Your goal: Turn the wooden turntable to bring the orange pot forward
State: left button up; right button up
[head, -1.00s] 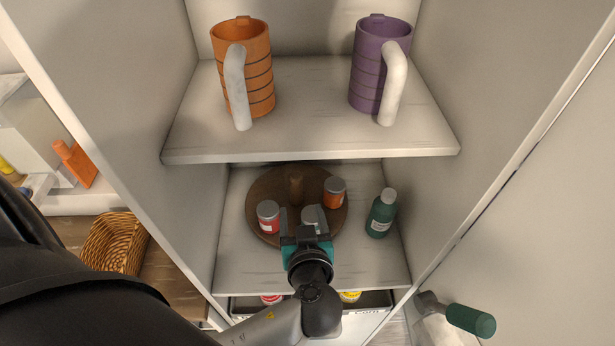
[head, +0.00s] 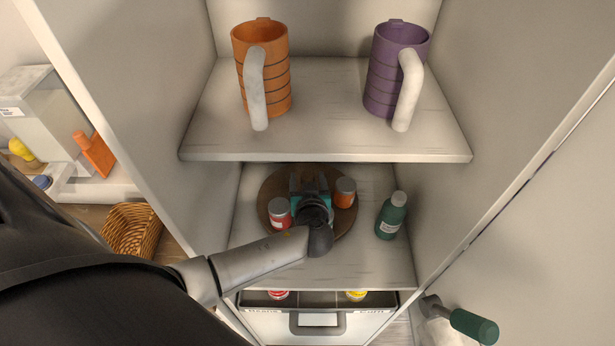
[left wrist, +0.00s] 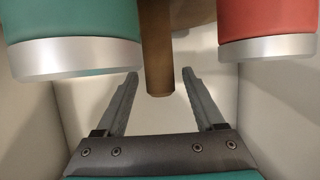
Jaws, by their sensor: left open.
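The round wooden turntable (head: 268,190) sits on the middle shelf. The orange pot (head: 345,192) with a grey lid stands at its right side. The red pot (head: 280,213) stands front left; it also shows in the left wrist view (left wrist: 266,25), which is upside down. A green pot (left wrist: 75,35) shows there too; my gripper hides most or all of it in the head view. My left gripper (head: 309,180) is open over the turntable's middle. In the left wrist view, the turntable's wooden post (left wrist: 158,55) appears between its fingertips (left wrist: 160,78); contact cannot be told. My right gripper is not in view.
A green bottle (head: 391,215) stands right of the turntable. The upper shelf (head: 325,140) overhangs it, with an orange mug (head: 262,70) and a purple mug (head: 397,70). Cabinet walls close both sides.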

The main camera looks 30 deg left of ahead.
pick_arm(q)
jog(key=shift+w+a+f, duration=0.15)
jog(key=shift+w+a, duration=0.05)
grip_shut()
dwell(0.6)
dwell(0.9)
